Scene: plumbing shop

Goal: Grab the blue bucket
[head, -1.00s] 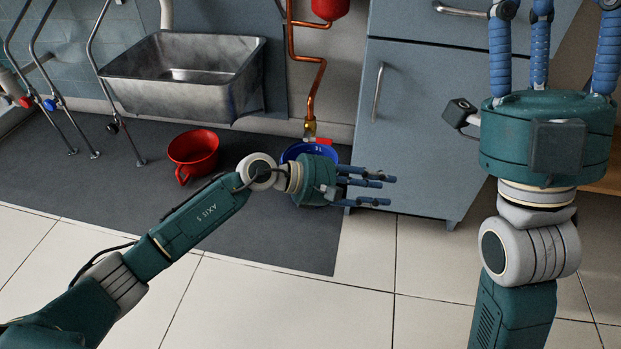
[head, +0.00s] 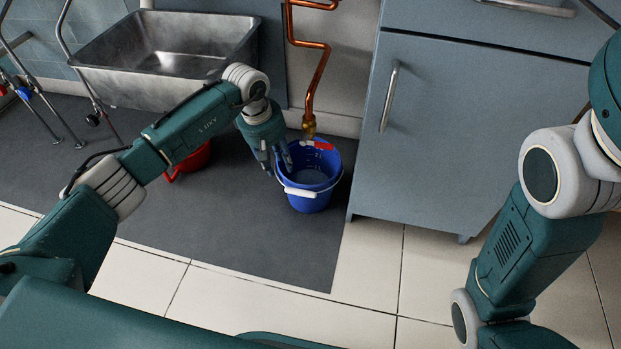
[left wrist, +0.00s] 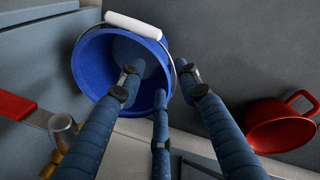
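The blue bucket (head: 309,201) stands upright on the dark mat below the copper pipe, with its white handle grip (head: 300,192) at the front. My left gripper (head: 276,167) points down at the bucket's left rim, fingers spread and empty. In the left wrist view the bucket (left wrist: 86,65) fills the upper left, its white grip (left wrist: 133,23) at the top. There my left gripper's fingers (left wrist: 160,84) are apart, one over the bucket's opening, one across its rim and one beside it. Contact cannot be told.
A red container (head: 196,158) stands left of the bucket, partly behind my left arm; it also shows in the wrist view (left wrist: 280,126). The copper pipe (head: 318,75) with a red valve handle (head: 321,145) ends behind the bucket. A grey-blue cabinet (head: 440,130) stands close to the right.

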